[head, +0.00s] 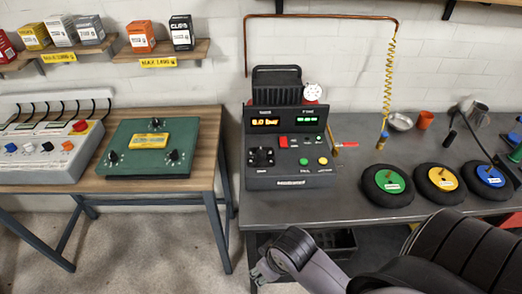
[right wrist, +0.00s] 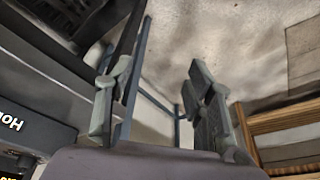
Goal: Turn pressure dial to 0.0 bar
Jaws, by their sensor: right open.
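A black pressure unit (head: 287,135) stands on the left end of the dark workbench (head: 350,210). Its front panel has a black dial (head: 261,157) at lower left. An orange display (head: 265,122) above shows a bar reading; its first digit is too small to be sure of. My right gripper (head: 262,272) is below and in front of the bench's front edge, apart from the unit and dial. In the right wrist view its two fingers (right wrist: 155,90) are spread with nothing between them. My left gripper is not in view.
Green, yellow and blue discs (head: 440,183) lie on the bench at right. A red-handled screwdriver (head: 345,145) lies beside the unit. A wooden table (head: 205,150) at left holds a green box (head: 150,170) and a grey switch panel (head: 45,160). A floor gap separates the tables.

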